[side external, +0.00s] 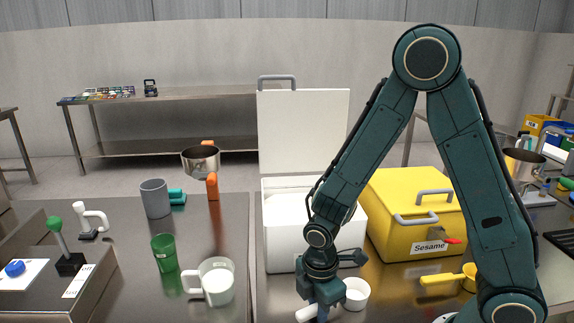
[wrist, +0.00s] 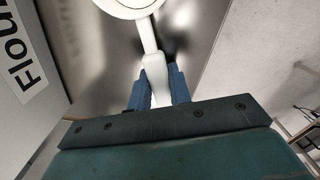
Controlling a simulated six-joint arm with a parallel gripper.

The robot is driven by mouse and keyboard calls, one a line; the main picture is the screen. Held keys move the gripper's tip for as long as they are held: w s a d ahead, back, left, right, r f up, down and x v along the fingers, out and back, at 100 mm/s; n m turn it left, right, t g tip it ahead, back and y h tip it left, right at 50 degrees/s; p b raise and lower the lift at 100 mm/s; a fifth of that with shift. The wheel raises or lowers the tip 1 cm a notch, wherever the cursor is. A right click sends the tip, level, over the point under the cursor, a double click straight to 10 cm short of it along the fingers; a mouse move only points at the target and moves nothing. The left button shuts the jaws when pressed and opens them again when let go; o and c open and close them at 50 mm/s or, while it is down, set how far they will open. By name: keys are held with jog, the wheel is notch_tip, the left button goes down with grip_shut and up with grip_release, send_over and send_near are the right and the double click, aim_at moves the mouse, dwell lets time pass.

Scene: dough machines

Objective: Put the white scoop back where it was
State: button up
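The white scoop (side external: 356,293) is at the front of the metal table, just in front of the flour bin. In the wrist view its handle (wrist: 155,78) runs between my two blue fingers, and its round cup is cut off by the top edge. My gripper (side external: 320,305) points down and appears shut on that handle; the wrist view shows the fingers (wrist: 158,92) close against both sides. I cannot tell whether the scoop touches the table. The white flour bin (side external: 282,245) has its lid (side external: 303,130) raised, and its "Flour" label (wrist: 20,75) shows in the wrist view.
A yellow Sesame bin (side external: 390,225) with a yellow scoop (side external: 445,278) in front stands right of my gripper. At left are a white measuring cup (side external: 217,283), a green cup (side external: 164,253), a grey cup (side external: 155,198) and a green-knobbed lever (side external: 60,235).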

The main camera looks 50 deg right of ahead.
jog(key=o, duration=0.4)
jog(key=shift+o, duration=0.2)
jog(key=shift+r, duration=0.2)
notch_tip(320, 180, up, 12)
jog(key=shift+a, duration=0.15)
dwell(0.4)
dwell(0.5)
